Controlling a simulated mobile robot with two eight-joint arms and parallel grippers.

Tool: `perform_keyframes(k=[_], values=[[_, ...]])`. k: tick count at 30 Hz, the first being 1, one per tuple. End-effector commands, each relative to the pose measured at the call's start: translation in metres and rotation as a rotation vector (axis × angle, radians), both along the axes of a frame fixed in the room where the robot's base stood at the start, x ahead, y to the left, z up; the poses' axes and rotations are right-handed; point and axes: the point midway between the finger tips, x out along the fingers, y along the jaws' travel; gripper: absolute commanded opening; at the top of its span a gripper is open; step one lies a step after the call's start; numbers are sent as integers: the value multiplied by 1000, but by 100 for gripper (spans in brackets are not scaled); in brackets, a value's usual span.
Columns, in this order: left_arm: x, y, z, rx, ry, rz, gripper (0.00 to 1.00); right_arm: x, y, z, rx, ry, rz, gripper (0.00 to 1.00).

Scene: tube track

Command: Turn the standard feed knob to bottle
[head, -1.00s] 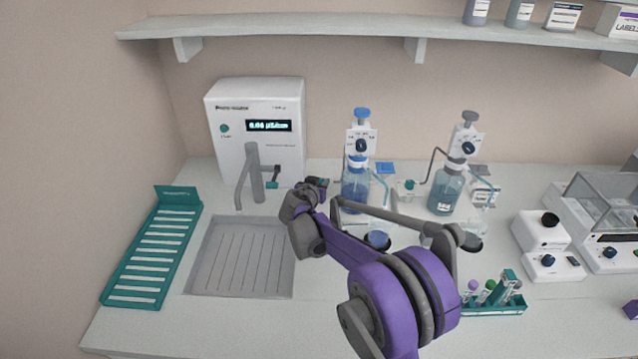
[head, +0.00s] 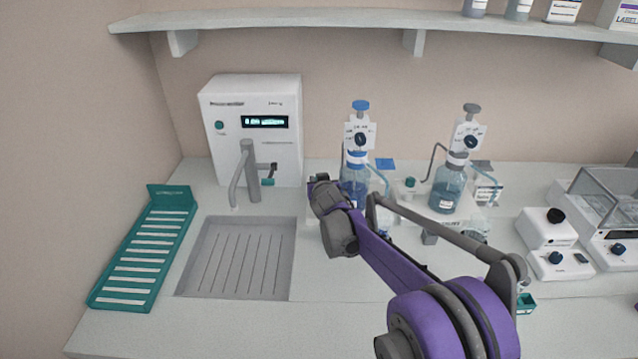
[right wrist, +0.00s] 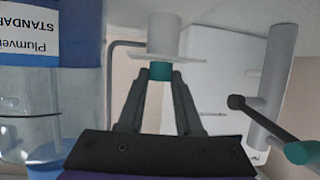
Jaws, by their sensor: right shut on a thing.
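The standard feed knob (right wrist: 160,71) is a small teal piece on a white disc and post, seen upside down in the right wrist view. My right gripper (right wrist: 160,78) is shut on it, one finger on each side. In the head view my right gripper (head: 320,182) is just left of the left blue bottle (head: 353,188), and its wrist hides the knob. The bottle labelled "STANDAR…" (right wrist: 45,90) fills the left of the wrist view, close beside the fingers. I cannot read which way the knob points. My left gripper is out of view.
A water purifier (head: 225,150) with a faucet (head: 250,175) stands at the back left, above a sink tray (head: 240,255). A teal rack (head: 140,260) lies at the far left.

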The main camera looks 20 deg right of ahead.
Motion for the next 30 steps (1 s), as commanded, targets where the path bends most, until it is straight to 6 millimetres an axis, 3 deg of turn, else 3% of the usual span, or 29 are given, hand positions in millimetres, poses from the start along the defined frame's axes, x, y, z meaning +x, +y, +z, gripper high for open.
perform_keyframes(k=[12,13,18,30], values=[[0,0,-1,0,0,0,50,0,0,0,1,2,3,0],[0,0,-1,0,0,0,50,0,0,0,1,2,3,35],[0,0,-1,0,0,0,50,0,0,0,1,2,3,64],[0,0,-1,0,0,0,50,-8,2,3,0,1,4,64]])
